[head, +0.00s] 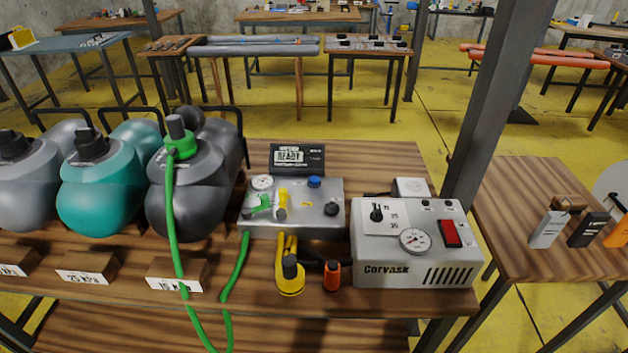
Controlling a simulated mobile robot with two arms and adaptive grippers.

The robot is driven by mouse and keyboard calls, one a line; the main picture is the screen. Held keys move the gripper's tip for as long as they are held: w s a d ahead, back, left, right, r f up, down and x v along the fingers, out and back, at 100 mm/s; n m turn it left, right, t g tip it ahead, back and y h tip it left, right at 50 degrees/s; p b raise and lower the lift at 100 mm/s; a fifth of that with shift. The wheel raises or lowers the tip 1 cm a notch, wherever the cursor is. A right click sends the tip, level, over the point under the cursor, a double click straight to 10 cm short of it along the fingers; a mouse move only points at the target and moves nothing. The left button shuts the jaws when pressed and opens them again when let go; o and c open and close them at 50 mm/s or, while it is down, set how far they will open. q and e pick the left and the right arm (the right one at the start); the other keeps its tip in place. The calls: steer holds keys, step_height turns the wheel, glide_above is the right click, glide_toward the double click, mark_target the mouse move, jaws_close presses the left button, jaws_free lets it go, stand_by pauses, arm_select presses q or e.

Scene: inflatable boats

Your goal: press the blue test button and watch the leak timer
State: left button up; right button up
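The blue test button (314,182) sits on top of a grey metal control box (325,213) in the middle of the wooden table. The leak timer (297,158) is a dark display standing behind the box, and its screen reads "READY". A round gauge, a green valve handle, a yellow lever and a black knob are also on the box. A green hose (172,215) runs from a green fitting on the right grey inflatable (190,170) down over the table edge. Neither of my grippers shows in the head view.
A Corvask pump unit (415,245) with a red switch stands right of the box. Yellow (290,276) and orange (332,275) fittings lie in front. A teal inflatable (100,190) is at left. A dark post (490,100) rises behind the table's right end.

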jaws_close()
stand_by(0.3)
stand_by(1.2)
